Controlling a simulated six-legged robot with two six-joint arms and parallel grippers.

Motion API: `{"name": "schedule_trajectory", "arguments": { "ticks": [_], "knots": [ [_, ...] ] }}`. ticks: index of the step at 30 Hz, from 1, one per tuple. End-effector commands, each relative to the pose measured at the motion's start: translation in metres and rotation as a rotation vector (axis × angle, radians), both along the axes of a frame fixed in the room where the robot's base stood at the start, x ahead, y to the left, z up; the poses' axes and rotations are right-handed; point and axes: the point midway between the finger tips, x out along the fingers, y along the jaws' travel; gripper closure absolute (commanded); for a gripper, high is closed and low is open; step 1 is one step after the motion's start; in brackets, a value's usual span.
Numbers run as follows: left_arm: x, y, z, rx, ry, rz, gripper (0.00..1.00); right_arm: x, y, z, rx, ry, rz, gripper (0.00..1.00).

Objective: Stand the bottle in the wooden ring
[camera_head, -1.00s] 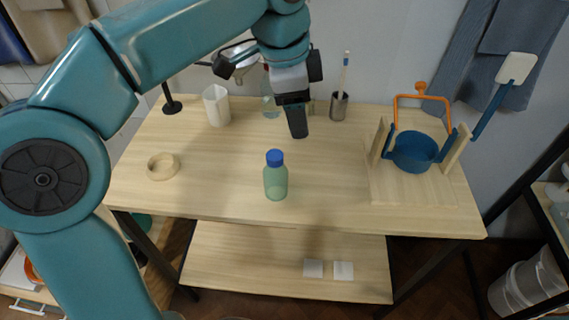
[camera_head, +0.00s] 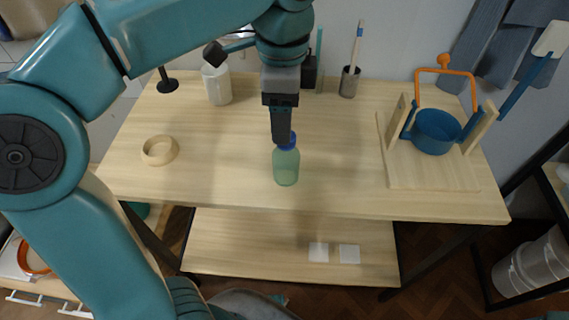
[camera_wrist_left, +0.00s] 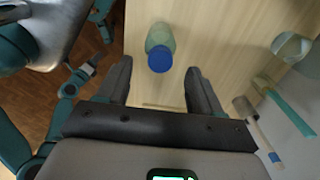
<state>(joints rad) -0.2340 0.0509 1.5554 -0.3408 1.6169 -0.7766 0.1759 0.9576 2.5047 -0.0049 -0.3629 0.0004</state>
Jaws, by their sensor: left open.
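The bottle (camera_head: 286,168) is pale green and see-through with a blue cap, upright near the table's front middle. The wooden ring (camera_head: 159,150) lies flat on the table's left part, empty. My left gripper (camera_head: 281,140) is open, just behind and above the bottle's cap in the head view, overlapping it there. In the left wrist view the bottle (camera_wrist_left: 161,40) stands ahead of the left gripper (camera_wrist_left: 160,80), between the lines of its two spread fingers, with nothing held. Whether a finger touches the cap cannot be told. My right gripper is not in view.
A metal cup (camera_head: 349,82) with a brush stands at the back. A blue pot (camera_head: 436,132) sits in a wooden frame at right. The table between ring and bottle is clear.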

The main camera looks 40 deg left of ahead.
Motion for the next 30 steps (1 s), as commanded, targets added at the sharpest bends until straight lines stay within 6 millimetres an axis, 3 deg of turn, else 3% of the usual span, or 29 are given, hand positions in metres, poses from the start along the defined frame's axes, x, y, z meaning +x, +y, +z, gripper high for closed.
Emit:
{"name": "schedule_trajectory", "arguments": {
  "ticks": [5, 12, 21, 23, 27, 30],
  "knots": [
    [0.001, 0.0, -0.015, 0.0, 0.001, -0.002, 0.34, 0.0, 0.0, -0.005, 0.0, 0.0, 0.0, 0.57],
    [0.004, 0.0, -0.053, 0.0, 0.002, -0.003, 0.34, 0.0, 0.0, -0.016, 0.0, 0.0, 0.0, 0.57],
    [0.004, 0.0, -0.057, -0.001, -0.001, -0.003, 0.34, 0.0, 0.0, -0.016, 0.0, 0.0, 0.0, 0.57],
    [0.004, 0.0, -0.057, -0.001, -0.001, -0.004, 0.51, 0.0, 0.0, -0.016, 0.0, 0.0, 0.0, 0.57],
    [0.004, 0.0, -0.057, -0.001, -0.001, -0.004, 0.96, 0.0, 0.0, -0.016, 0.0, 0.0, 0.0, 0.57],
    [0.004, 0.0, -0.057, -0.001, -0.001, -0.004, 1.0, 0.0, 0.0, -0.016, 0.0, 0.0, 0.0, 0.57]
  ]
}}
